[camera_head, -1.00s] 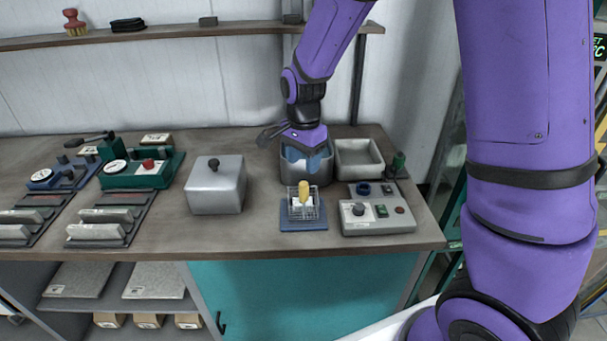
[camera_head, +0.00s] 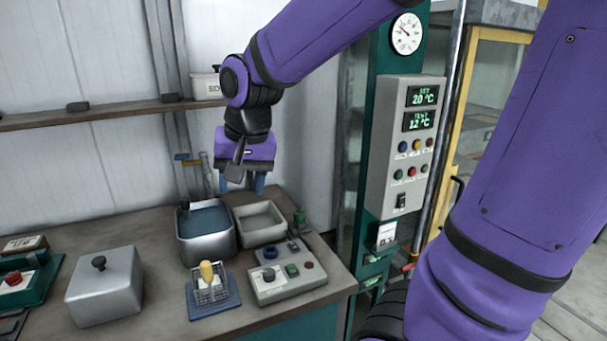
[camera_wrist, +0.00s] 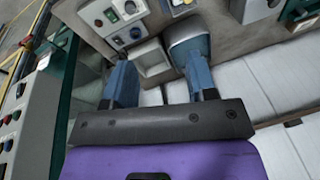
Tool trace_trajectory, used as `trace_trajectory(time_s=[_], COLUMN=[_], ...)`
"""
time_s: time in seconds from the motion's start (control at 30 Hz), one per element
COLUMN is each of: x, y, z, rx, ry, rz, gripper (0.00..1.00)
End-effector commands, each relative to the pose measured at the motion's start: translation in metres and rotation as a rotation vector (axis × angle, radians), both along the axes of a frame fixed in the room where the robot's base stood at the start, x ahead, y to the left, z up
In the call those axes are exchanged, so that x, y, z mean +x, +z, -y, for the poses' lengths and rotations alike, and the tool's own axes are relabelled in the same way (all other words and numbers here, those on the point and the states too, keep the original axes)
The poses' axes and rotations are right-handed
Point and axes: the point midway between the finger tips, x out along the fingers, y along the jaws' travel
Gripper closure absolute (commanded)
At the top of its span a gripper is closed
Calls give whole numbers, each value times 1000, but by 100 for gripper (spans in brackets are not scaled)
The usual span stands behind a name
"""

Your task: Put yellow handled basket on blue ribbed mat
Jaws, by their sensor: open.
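The wire basket with a yellow handle (camera_head: 207,272) stands upright on the blue mat (camera_head: 228,302) at the front of the bench, with white pieces inside it. My gripper (camera_head: 241,188) is open and empty, raised above the back of the bench, behind and above the basket. In the wrist view its two blue fingers (camera_wrist: 160,78) are spread apart with nothing between them. The mat's ribs are too small to make out.
A metal tank of liquid (camera_head: 206,252) stands behind the basket, with an empty grey tray (camera_head: 262,222) beside it. A control box (camera_head: 290,284) sits right of the mat. A lidded metal box (camera_head: 105,288) is at left. A tall control cabinet (camera_head: 377,150) rises at right.

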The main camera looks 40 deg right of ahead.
Motion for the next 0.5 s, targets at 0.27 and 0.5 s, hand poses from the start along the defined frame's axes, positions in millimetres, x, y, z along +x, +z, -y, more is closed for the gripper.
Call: trace_trajectory(time_s=[0.27, 0.5], x=[-74, -120], y=[38, 48], z=[19, 26], rx=[-99, -195], ry=[254, 419], rz=[139, 213], gripper=[48, 48])
